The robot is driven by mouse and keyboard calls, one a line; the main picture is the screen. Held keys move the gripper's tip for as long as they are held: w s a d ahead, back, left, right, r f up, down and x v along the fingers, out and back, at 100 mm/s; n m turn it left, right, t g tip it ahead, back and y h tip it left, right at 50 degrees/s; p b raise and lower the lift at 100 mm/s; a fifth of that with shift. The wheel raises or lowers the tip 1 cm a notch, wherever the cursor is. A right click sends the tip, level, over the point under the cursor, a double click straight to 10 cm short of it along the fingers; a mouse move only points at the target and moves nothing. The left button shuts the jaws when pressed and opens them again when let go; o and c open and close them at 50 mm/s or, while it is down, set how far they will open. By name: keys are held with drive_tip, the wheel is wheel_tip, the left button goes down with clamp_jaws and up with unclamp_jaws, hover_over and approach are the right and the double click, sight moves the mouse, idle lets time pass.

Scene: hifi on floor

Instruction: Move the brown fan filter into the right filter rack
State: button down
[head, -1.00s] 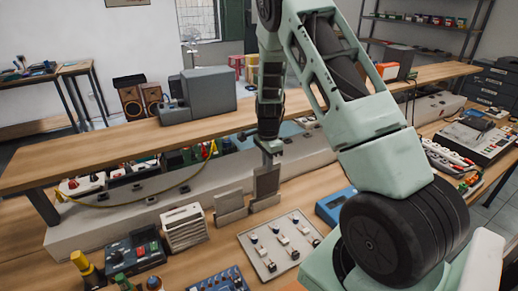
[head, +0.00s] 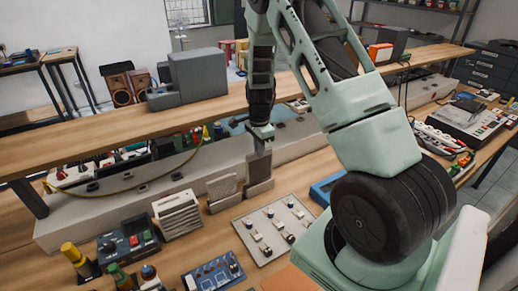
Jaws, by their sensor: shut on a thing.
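My gripper (head: 261,133) points down over the workbench and is shut on the top of a thin upright grey-brown panel, the fan filter (head: 259,167). The panel's lower edge is at the right filter rack (head: 260,188), a low grey holder. I cannot tell whether it is fully seated in the slot. The left filter rack (head: 224,203) stands beside it, with another grey panel (head: 221,186) upright in it. The fingertips are small and partly hidden by the panel.
A white vented box (head: 178,214) and a dark control box (head: 128,243) stand to the left. A switch panel (head: 272,229) lies in front of the racks. A raised wooden shelf (head: 130,137) runs behind. My arm hides part of the right side.

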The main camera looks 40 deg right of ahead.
sight(259, 160)
drive_tip(key=shift+f, duration=0.1)
idle(0.3)
drive_tip(key=shift+f+b, duration=1.6)
drive_tip(key=shift+f, duration=0.75)
drive_tip(key=c, duration=0.9)
unclamp_jaws()
drive_tip(key=shift+r, duration=0.15)
drive_tip(key=shift+r+p, duration=2.4)
drive_tip(key=shift+r, duration=0.55)
